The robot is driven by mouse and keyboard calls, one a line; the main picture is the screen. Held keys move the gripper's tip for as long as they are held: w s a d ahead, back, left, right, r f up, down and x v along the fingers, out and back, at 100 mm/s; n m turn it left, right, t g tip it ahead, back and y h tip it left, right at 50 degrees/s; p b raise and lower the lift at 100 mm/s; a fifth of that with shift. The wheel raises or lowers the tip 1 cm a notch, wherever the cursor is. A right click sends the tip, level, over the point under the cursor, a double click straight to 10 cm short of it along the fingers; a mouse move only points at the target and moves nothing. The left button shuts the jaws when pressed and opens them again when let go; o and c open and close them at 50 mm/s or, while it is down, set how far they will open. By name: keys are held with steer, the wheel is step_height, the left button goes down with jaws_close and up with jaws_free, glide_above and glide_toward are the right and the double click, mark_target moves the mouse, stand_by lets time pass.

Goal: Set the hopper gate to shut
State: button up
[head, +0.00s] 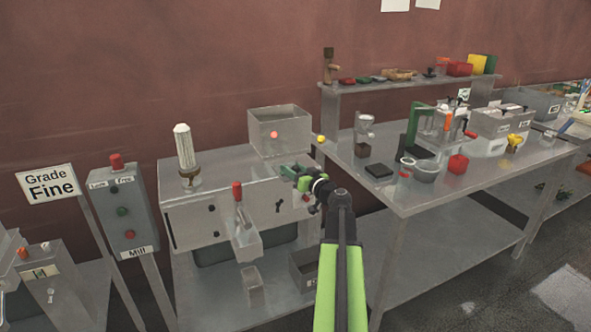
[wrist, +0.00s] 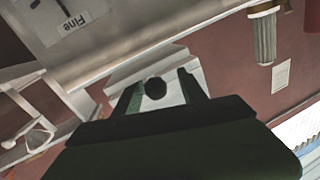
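The powder filler (head: 190,215) is a grey metal cabinet, with an open box-shaped hopper (head: 292,133) above its right rear. My gripper (head: 287,172) is at the cabinet's upper right, below the hopper, with green fingers. In the wrist view my gripper (wrist: 160,92) has its fingers apart, with a dark round knob (wrist: 155,88) between them. Gaps show on both sides of the knob. A pale grey plate (wrist: 150,63) lies behind it. I cannot tell whether the knob belongs to the hopper gate, or the gate's position; my gripper hides that area in the head view.
A red-tipped lever (head: 237,191) stands above a chute on the cabinet front. A ribbed white cylinder (head: 183,150) stands on top at left. A yellow ball (head: 320,139) is beside the hopper. A crowded steel table (head: 408,205) is close on the right.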

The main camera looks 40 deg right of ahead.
steer(key=shift+s+d, duration=0.1)
steer(key=shift+d, duration=0.15)
jaws_close()
stand_by(0.9)
